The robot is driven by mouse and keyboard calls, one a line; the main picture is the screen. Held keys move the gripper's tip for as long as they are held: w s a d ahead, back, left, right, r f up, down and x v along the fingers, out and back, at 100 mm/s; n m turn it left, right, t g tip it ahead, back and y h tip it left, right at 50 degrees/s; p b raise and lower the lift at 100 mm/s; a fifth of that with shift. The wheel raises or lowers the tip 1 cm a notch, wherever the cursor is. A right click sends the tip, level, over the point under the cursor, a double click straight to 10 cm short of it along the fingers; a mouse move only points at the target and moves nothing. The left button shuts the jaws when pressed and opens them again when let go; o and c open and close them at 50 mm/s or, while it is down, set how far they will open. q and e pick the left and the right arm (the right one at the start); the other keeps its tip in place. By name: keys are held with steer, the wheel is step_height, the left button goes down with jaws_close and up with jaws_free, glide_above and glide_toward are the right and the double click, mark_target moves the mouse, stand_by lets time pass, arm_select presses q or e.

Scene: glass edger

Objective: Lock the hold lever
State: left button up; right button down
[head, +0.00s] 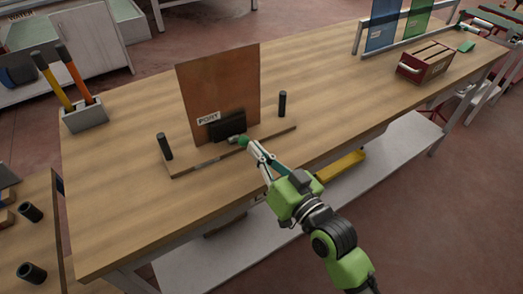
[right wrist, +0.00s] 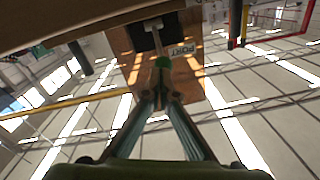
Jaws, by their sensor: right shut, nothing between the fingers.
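The hold lever is a short grey lever with a green knob (head: 243,140). It sits at the front of a black block (head: 227,125), before an upright brown panel (head: 215,85) labelled "PORT". My right gripper (head: 254,147) is shut and empty, its fingertips at the knob, touching or very close to it. In the right wrist view, the fingertips (right wrist: 162,75) meet just below the green knob (right wrist: 161,62), and the grey lever stem (right wrist: 153,28) runs up to the black block. Whether the lever is locked cannot be told. My left gripper is not in view.
The panel stands on a wooden base (head: 190,168) with dark posts (head: 165,146) (head: 282,104) at its ends. A grey holder (head: 85,117) with orange and yellow handles is at the left. A red box (head: 425,62) is at the right. Bare tabletop (head: 335,85) lies between.

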steer(key=shift+s+d+f, duration=0.1)
steer(key=shift+s+f, duration=0.15)
steer(key=shift+f, duration=0.4)
stand_by(1.2)
